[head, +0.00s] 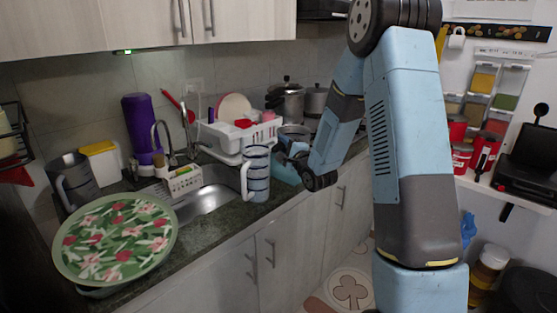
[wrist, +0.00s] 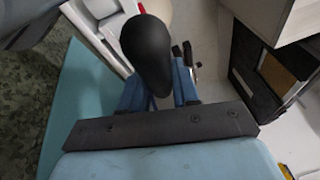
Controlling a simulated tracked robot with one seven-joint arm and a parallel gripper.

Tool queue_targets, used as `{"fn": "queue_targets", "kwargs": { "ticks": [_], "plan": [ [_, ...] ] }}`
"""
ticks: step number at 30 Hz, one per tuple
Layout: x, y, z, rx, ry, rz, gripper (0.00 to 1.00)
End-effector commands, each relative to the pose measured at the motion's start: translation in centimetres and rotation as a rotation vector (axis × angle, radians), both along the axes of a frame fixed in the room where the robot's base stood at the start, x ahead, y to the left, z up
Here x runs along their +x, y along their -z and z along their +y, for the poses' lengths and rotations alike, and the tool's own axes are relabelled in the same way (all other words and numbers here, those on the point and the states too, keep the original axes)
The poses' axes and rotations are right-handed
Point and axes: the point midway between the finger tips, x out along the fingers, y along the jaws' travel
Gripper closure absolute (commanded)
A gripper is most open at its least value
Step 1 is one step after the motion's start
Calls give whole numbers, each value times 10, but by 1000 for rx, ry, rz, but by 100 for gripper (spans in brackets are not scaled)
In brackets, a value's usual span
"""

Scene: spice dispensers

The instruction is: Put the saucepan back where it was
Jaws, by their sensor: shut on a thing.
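The saucepan (head: 293,130) shows as a metal rim with a darker inside in the head view, just right of the white dish rack and partly hidden by my arm. My gripper (head: 297,152) is beside it, low over the counter, and its fingertips are hard to make out there. In the wrist view a rounded black handle (wrist: 148,52) rises between the two blue fingers of my gripper (wrist: 160,92), which is shut on it. The pan's body is not clearly visible in the wrist view. I cannot tell whether the pan touches the surface below.
A white dish rack (head: 238,138) with dishes stands left of the pan. Two lidded pots (head: 290,103) stand behind it. A floral tray (head: 115,238) covers the near left counter.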

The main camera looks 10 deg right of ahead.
Motion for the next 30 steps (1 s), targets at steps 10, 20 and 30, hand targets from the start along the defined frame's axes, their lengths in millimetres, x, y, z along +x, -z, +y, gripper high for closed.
{"fn": "queue_targets", "kwargs": {
  "ticks": [10,20,30],
  "plan": [
    [26,31,2,0,-1,-1,100],
    [32,58,2,1,-1,2,100],
    [32,68,2,0,0,-1,100]
  ]
}}
